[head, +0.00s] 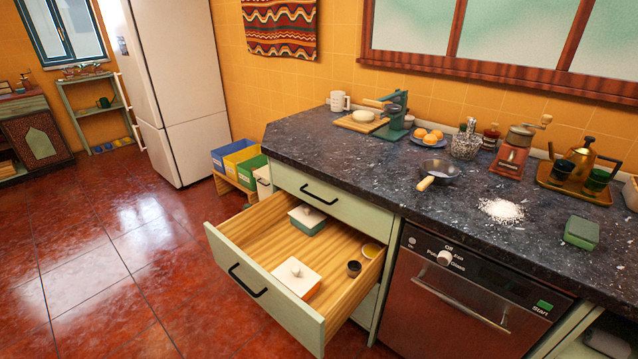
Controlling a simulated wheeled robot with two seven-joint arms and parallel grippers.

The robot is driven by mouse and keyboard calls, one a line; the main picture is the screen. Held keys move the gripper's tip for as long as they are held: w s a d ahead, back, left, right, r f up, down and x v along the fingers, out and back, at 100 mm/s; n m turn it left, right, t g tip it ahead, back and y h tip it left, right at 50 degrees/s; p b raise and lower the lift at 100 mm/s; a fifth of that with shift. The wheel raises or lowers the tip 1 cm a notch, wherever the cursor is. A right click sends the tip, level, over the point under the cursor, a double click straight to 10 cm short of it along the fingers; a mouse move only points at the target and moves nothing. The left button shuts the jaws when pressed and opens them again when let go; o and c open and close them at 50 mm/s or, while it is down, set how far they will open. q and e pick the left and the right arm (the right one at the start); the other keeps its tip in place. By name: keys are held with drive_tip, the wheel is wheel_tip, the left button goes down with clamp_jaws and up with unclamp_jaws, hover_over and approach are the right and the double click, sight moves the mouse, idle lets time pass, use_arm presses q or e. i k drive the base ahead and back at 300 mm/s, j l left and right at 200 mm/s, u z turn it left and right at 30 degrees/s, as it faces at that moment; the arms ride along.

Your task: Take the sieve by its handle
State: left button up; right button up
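The sieve (440,169) looks like a round, dark bowl with a pale wooden handle (425,184). It lies on the dark speckled countertop (385,190), left of a heap of white powder (502,210). Its handle points toward the front left, near the counter's front edge. Whether the bowl is mesh is too small to tell. Neither of my grippers shows in the head view.
An open drawer (262,308) juts out below the counter, holding two lidded boxes and small cups. Behind the sieve stand a wire-patterned jar (466,145) and a blue plate of orange round items (428,138). A coffee grinder (513,155) stands right of them. Bare counter surrounds the handle.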

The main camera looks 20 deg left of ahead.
sight(435, 171)
drive_tip(key=u, duration=1.2)
drive_tip(key=z, duration=1.35)
drive_tip(key=i+j+u, duration=0.35)
drive_tip(key=j, duration=0.15)
drive_tip(key=i+j+u, duration=0.4)
drive_tip(key=k+j, duration=0.1)
